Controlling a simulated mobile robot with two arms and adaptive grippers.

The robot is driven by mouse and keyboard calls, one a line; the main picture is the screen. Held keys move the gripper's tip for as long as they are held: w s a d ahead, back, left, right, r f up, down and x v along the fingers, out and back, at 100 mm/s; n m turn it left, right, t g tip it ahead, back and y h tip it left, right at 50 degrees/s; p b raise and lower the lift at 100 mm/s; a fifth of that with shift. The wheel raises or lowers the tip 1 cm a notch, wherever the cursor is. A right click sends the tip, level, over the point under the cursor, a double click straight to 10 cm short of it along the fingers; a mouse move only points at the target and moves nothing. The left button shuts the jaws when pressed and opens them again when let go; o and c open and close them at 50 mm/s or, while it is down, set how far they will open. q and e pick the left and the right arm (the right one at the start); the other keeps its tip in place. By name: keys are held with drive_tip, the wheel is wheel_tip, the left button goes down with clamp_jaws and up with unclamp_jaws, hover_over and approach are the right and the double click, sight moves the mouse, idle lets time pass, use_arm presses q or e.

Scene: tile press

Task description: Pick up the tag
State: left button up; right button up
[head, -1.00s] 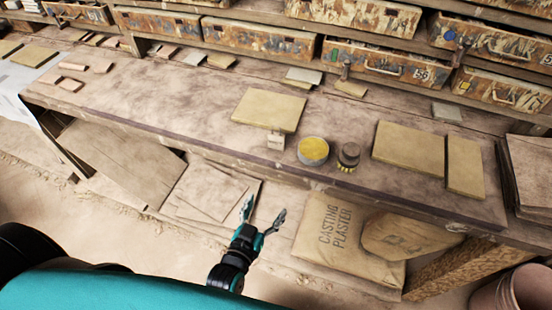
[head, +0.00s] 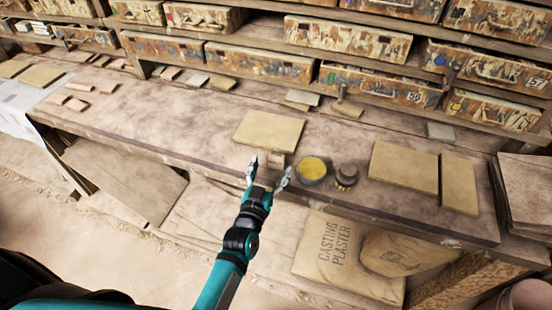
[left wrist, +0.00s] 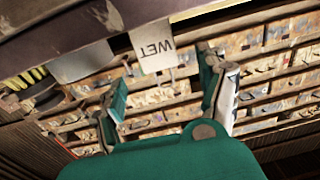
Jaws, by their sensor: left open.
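The tag is a small pale card that reads "WET" in the left wrist view (left wrist: 156,48), where it appears upside down. In the head view the tag (head: 277,160) stands by the front of a yellowish tile (head: 268,131) on the bench. My left gripper (head: 268,172) is open, its fingers pointing at the bench, just in front of the tag and apart from it. In the left wrist view the open fingers (left wrist: 163,78) are on either side below the tag, with nothing between them. My right gripper is not in view.
Right of the tag stand a tin with a yellow top (head: 312,168) and a round dark brush (head: 346,175). Two more tiles (head: 404,167) lie further right on the bench (head: 180,118). Drawers (head: 260,62) line the back. A plaster sack (head: 335,245) lies below.

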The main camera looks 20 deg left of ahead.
sight(275, 157)
use_arm(q)
drive_tip(key=w+p, duration=0.1)
drive_tip(key=w, duration=0.3)
drive_tip(key=shift+w+r+p, duration=0.1)
drive_tip(key=shift+r+p, duration=0.1)
drive_tip(key=shift+p, duration=0.1)
drive_tip(key=shift+w+f, duration=0.15)
drive_tip(key=shift+w, duration=0.4)
drive_tip(key=c, duration=1.2)
drive_tip(key=shift+o, duration=0.2)
wheel_tip(275, 157, up, 10)
drive_tip(key=p, duration=1)
